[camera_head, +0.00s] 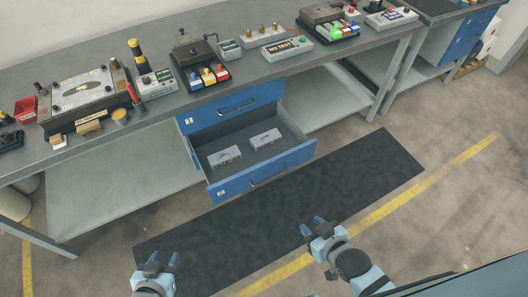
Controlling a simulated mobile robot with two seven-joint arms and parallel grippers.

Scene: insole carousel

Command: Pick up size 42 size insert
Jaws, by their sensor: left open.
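Two light grey inserts lie in the open blue drawer under the workbench: a left insert (224,156) and a right insert (265,138). Both have dark markings too small to read, so I cannot tell which one is size 42. The open drawer (270,172) is the lower of two blue drawers. My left gripper (163,261) is open and empty, low in the picture over the left end of the dark mat. My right gripper (312,226) is open and empty over the mat's front edge. Both are well apart from the drawer.
The grey workbench (150,135) carries devices, including a box marked NO TEST (287,48) and trays of coloured blocks (207,76). The closed upper drawer (232,105) is above the open one. The dark mat (350,175) on the floor is clear.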

